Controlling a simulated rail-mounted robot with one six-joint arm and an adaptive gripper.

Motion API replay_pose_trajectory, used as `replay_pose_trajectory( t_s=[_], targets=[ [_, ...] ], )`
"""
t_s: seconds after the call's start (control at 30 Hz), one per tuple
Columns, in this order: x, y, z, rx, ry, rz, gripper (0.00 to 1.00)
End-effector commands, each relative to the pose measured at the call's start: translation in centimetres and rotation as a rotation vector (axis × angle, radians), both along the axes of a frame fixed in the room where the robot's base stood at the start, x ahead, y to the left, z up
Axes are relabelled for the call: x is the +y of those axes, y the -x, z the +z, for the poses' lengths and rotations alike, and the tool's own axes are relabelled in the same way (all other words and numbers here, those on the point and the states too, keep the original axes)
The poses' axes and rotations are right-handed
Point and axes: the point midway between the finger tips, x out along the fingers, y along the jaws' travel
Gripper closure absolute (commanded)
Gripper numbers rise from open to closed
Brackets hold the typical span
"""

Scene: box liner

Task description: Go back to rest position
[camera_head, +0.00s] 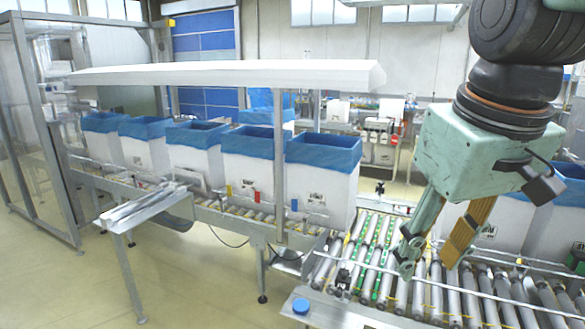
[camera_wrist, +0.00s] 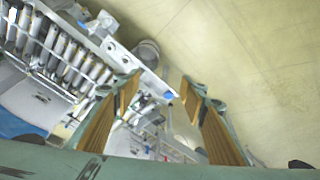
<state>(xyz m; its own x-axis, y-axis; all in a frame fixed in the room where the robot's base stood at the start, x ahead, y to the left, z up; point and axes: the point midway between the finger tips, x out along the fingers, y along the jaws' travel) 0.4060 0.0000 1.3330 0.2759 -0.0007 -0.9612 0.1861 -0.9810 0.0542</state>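My gripper (camera_head: 430,258) is at the right in the head view, a green body with fingers pointing down above the roller conveyor (camera_head: 385,265). Its two fingers are spread apart, with nothing visible between them. In the wrist view, my gripper (camera_wrist: 155,90) shows two fingers with brown ribbed pads, wide apart and empty. Beyond them lie the conveyor edge and the floor.
Several white boxes with blue liners (camera_head: 325,185) stand in a row on the conveyor, left of my gripper. More lined boxes (camera_head: 505,215) are partly hidden behind it. A white canopy (camera_head: 230,74) runs above the row. A blue button (camera_head: 301,306) sits at the front edge.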

Motion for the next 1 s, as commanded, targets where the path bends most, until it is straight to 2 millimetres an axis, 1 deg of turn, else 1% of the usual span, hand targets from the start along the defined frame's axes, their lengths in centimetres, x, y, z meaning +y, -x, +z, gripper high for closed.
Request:
replay_pose_trajectory(
  t_s=[0.03, 0.1, 0.37, 0.6, 0.8, 1.0],
  targets=[
    [0.0, 0.9, 0.0, -0.006, -0.003, -0.011, 0.61],
    [0.0, 2.2, -0.2, -0.011, -0.008, -0.027, 0.61],
    [0.0, 6.7, -1.1, -0.032, -0.026, -0.087, 0.61],
    [0.0, 10.5, -2.2, -0.05, -0.044, -0.141, 0.61],
    [0.0, 12.7, -3.1, -0.061, -0.055, -0.173, 0.61],
    [0.0, 13.4, -3.4, -0.063, -0.06, -0.185, 0.61]
  ],
)
